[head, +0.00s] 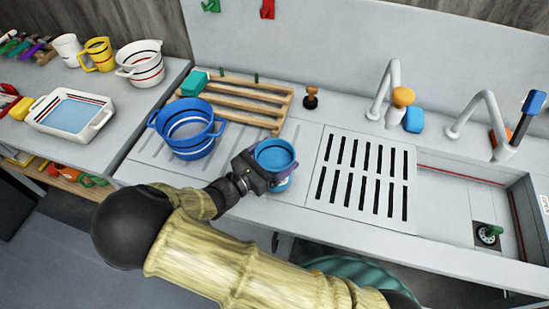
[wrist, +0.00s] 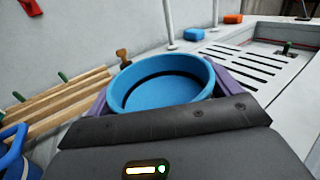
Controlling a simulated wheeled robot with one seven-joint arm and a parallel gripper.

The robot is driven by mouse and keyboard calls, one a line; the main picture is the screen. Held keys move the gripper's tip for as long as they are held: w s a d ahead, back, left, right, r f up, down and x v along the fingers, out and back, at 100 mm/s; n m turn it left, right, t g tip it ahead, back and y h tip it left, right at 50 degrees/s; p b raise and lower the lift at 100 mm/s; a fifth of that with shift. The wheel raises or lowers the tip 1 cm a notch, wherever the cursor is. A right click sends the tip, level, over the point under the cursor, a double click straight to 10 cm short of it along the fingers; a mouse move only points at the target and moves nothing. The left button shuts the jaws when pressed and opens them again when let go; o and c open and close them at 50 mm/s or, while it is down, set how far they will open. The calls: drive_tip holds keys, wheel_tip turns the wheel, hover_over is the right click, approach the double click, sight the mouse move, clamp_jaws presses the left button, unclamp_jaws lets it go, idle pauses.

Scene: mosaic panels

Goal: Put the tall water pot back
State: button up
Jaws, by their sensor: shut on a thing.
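A light blue pot (head: 274,154) with a dark inner band is held between the fingers of my gripper (head: 268,170). It also shows in the wrist view (wrist: 165,80), with the purple fingers on both sides. The pot is upright, at the front of the counter, just left of the slotted drain cover. Its base is partly hidden by the gripper, so I cannot tell whether it touches the counter. I cannot tell its full height.
A darker blue two-handled pot (head: 188,128) stands to the left. Behind it is a wooden slatted rack (head: 240,98) with a green block (head: 194,83). A small brown-knobbed object (head: 311,97) stands behind the held pot. The slotted cover (head: 362,180) and sink lie to the right.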

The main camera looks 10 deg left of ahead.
drive_tip(key=shift+f, duration=0.7)
drive_tip(key=shift+f, duration=0.1)
drive_tip(key=o, duration=1.8)
drive_tip(key=shift+f, duration=0.1)
drive_tip(key=b+v, duration=0.2)
drive_tip(key=v, duration=1)
drive_tip(key=shift+r, duration=0.2)
